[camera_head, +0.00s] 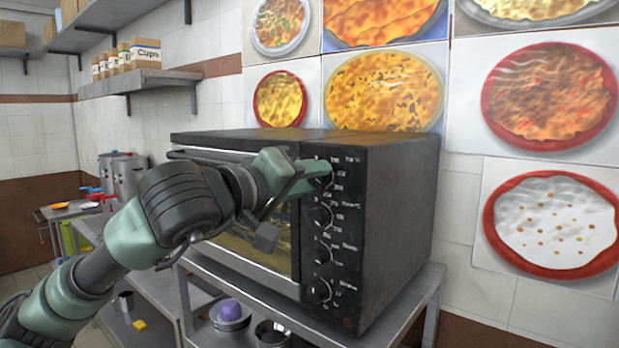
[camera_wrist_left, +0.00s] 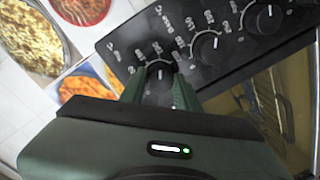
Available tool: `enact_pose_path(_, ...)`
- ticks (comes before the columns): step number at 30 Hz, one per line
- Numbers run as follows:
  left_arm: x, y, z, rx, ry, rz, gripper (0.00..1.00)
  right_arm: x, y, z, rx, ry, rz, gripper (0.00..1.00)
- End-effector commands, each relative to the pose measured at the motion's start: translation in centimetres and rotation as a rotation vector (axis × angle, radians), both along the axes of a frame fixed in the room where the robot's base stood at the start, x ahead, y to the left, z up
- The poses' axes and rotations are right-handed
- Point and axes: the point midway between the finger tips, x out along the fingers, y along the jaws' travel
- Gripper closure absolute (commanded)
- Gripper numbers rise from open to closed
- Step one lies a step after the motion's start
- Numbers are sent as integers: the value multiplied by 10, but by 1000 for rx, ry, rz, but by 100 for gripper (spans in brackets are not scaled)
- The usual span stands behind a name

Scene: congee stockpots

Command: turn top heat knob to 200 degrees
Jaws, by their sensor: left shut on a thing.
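A black toaster oven (camera_head: 392,170) stands on a metal shelf unit, with a column of several knobs on its front panel. My left gripper (camera_head: 322,172) reaches the top knob at the upper part of that panel and mostly covers it in the head view. In the left wrist view, the top knob (camera_wrist_left: 159,72) sits between the two green fingers of my left gripper (camera_wrist_left: 160,85), which is shut on it. The second knob (camera_head: 321,215) is just below and also shows in the left wrist view (camera_wrist_left: 207,47). My right gripper is in neither view.
The metal shelf unit (camera_head: 425,290) carries the oven, with a bowl and a purple item on its lower level. Wall shelves (camera_head: 140,80) and steel pots (camera_head: 125,172) are at the left. Food pictures cover the wall behind.

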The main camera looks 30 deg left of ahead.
Motion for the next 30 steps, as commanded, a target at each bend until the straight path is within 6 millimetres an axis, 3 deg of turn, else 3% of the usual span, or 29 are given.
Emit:
enact_pose_path(13,0,0,-2,9,5,-1,100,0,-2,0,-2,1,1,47)
enact_pose_path(14,0,0,-2,9,5,-1,63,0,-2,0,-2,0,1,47)
enact_pose_path(15,0,0,-2,9,5,0,52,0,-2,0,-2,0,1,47)
enact_pose_path(16,0,0,-2,9,5,0,47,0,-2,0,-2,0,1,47)
enact_pose_path(26,-2,0,-1,8,0,0,47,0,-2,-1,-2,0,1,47)
enact_pose_path(30,-16,2,-2,9,-2,2,47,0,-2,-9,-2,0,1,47)
